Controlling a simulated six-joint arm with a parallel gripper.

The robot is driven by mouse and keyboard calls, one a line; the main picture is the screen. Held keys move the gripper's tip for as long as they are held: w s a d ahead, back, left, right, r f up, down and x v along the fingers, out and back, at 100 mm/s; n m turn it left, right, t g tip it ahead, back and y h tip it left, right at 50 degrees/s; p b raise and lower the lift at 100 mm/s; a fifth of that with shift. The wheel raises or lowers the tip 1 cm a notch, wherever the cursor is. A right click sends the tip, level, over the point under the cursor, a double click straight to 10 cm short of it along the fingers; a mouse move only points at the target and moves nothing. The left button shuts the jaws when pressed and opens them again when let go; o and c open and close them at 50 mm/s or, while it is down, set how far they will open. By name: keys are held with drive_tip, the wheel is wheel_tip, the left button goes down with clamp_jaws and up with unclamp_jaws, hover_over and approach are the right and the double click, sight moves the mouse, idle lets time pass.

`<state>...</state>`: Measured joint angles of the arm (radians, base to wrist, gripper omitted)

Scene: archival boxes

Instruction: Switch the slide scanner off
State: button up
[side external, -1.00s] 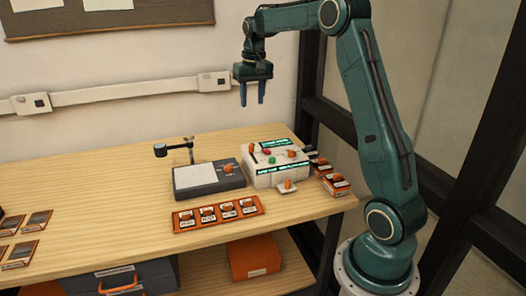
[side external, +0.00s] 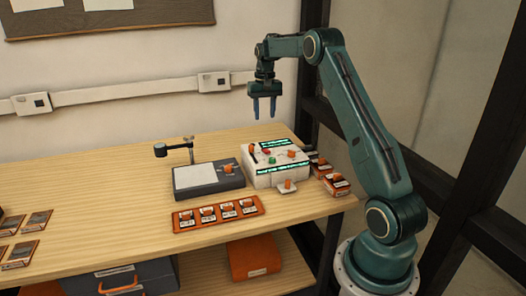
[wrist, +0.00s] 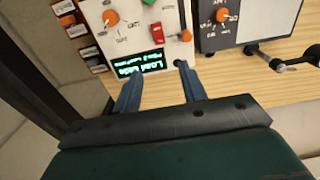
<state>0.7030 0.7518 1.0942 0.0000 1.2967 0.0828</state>
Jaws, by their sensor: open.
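The slide scanner (side external: 262,168) is a white box on the bench with orange knobs, a green and a red button, and lit green displays. In the wrist view its panel (wrist: 133,40) shows an orange knob (wrist: 110,17), a red button (wrist: 155,29), another orange knob at the right and a lit display (wrist: 139,63). My gripper (side external: 265,108) is open and empty, pointing down, well above the scanner. In the wrist view my gripper (wrist: 160,82) shows both blue fingers apart.
A grey lightbox unit (side external: 208,182) with a small arm stands left of the scanner. An orange tray (side external: 219,217) of slide mounts lies in front. Small orange-white boxes (side external: 336,185) stand at its right. The bench's left middle is clear.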

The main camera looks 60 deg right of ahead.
sight(265, 149)
wheel_tip(265, 149, down, 13)
drive_tip(key=shift+r, duration=0.1)
idle(0.5)
clamp_jaws()
